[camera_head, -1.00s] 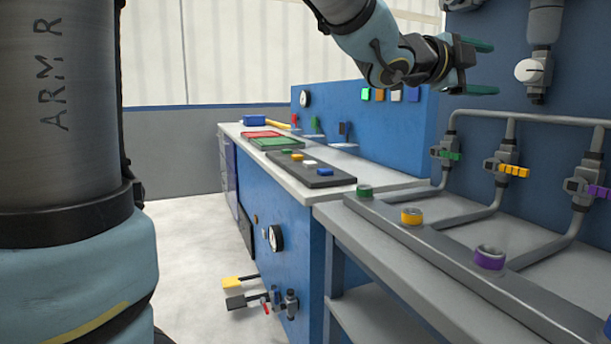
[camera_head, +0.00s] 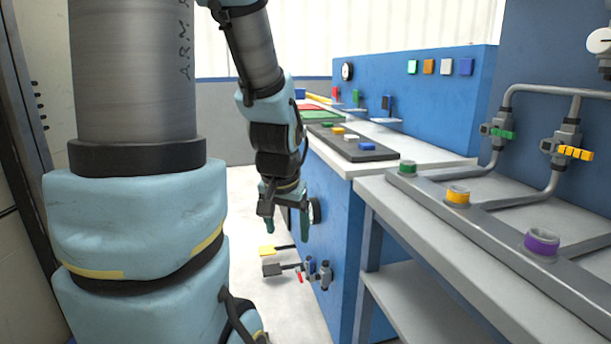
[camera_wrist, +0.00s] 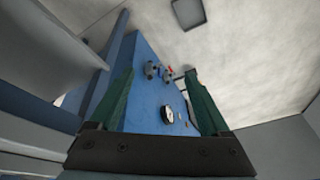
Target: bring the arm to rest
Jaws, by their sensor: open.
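My gripper (camera_head: 287,224) hangs low in the head view, pointing down, in front of the blue bench's side. Its two green fingers are apart with nothing between them. In the wrist view my gripper (camera_wrist: 160,95) shows both green fingers spread wide, with the blue bench side and pale floor beyond them. My arm is folded down beside my own column. I cannot tell from the head view how far the fingers are from the bench side.
The blue bench (camera_head: 334,247) carries a gauge, also visible in the wrist view (camera_wrist: 168,114), and valves (camera_head: 318,272) low on its side. A grey table (camera_head: 410,218) holds a rail with green, yellow and purple collars. Pale floor (camera_head: 245,215) lies open left of the bench.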

